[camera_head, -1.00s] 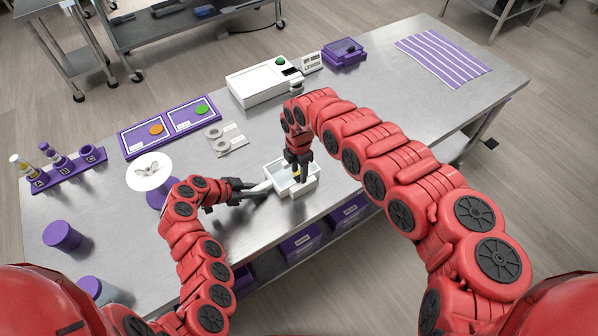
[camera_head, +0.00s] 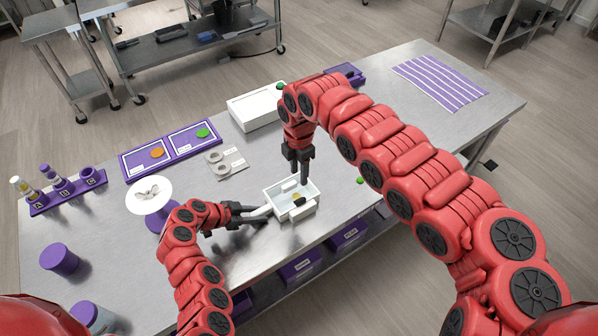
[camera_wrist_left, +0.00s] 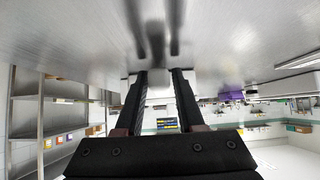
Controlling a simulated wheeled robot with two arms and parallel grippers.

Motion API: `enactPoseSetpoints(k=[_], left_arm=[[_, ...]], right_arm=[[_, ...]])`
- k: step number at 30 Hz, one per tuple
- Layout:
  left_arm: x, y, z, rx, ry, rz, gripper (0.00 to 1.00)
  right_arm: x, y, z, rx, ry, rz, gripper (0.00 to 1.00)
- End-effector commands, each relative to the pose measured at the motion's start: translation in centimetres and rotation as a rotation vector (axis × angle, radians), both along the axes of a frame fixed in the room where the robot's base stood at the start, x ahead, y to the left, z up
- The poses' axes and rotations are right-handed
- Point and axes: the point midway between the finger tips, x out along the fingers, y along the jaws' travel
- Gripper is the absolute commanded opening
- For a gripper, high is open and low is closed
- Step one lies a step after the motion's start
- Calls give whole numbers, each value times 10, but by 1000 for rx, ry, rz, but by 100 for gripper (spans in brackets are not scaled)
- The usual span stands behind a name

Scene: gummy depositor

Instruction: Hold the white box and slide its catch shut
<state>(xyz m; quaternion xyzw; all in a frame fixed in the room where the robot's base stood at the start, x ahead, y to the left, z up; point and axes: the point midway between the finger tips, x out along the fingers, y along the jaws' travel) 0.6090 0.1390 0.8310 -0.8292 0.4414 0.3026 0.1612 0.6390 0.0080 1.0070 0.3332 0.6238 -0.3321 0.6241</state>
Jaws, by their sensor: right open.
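The white box (camera_head: 311,191) is an open-topped tray near the table's front edge. A small dark and yellow part (camera_head: 299,201) shows at its near side; I cannot tell if it is the catch or how it is set. My left gripper (camera_head: 262,212) comes from the left, its fingers on both sides of the box's white handle-like piece (camera_head: 257,212). In the left wrist view a white piece (camera_wrist_left: 158,88) fills the gap between the fingertips. My right gripper (camera_head: 301,178) points down, open and empty, just above the box's far part.
A white machine (camera_head: 254,108) stands behind, partly hidden by my right arm. Purple trays (camera_head: 172,150), a white round plate (camera_head: 150,195) and a purple tube rack (camera_head: 68,190) are to the left. A striped mat (camera_head: 440,83) lies at the far right. A green button (camera_head: 360,181) shows near the front edge.

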Motion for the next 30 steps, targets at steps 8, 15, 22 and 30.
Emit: enactPoseSetpoints(k=[8, 15, 22, 30], left_arm=[[0, 0, 0, 0, 0, 0, 62], [-3, 5, 4, 0, 0, 1, 62], [-17, 28, 27, 2, -3, 4, 62], [-31, 47, 47, 0, 1, -1, 62]], right_arm=[[0, 0, 0, 0, 0, 0, 45], [0, 0, 0, -1, 1, 0, 45], [0, 0, 0, -1, 1, 0, 45], [0, 0, 0, -1, 1, 0, 45]])
